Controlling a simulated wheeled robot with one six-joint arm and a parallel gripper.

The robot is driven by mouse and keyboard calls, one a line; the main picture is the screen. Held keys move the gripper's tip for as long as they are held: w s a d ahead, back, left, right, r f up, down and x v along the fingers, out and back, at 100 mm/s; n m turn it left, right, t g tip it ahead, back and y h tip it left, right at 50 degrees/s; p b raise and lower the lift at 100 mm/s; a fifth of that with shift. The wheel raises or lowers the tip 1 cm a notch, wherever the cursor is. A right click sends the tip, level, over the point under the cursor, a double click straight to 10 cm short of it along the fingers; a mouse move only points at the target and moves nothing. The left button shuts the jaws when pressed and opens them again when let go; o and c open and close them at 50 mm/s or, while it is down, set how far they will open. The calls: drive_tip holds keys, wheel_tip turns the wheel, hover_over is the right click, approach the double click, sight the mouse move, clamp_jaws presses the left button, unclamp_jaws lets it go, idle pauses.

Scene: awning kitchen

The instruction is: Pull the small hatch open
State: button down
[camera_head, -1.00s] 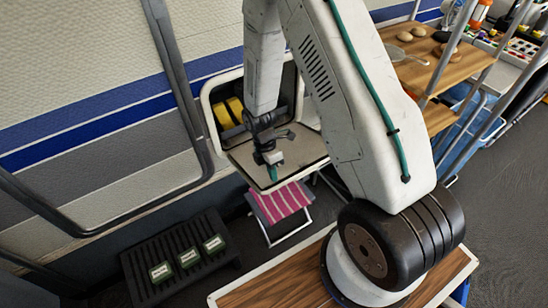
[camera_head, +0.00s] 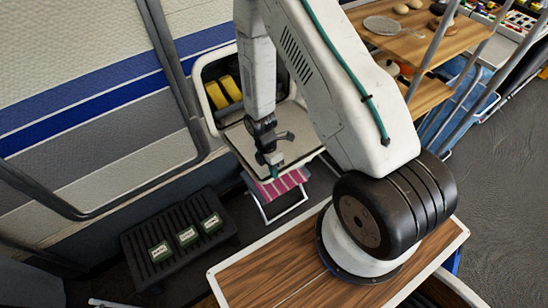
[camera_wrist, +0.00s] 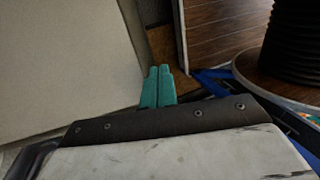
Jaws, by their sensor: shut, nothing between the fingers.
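The small hatch is in the striped wall. Its frame (camera_head: 199,95) surrounds a dark opening with yellow items inside. The pale door panel (camera_head: 243,143) hangs folded down and outward from the lower side of the opening, so the hatch stands open. My gripper (camera_head: 274,170) is over the outer part of the panel, near its front edge, with teal fingertips together and nothing between them. In the wrist view the shut fingertips (camera_wrist: 158,86) are beside a large pale surface, likely the door panel (camera_wrist: 60,60). Whether they touch it I cannot tell.
A pink-striped folding stool (camera_head: 280,188) stands below the panel. A black slatted rack (camera_head: 150,232) with several green-labelled packs is at the lower left. A wooden shelf unit (camera_head: 390,38) with metal poles is at the upper right. Dark floor (camera_head: 500,200) is clear on the right.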

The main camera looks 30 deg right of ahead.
drive_tip(key=shift+x, duration=0.75)
drive_tip(key=s+r+v, duration=0.1)
drive_tip(key=s+v, duration=0.2)
drive_tip(key=v, duration=1)
drive_tip(key=shift+r, duration=0.35)
drive_tip(key=shift+d, duration=0.15)
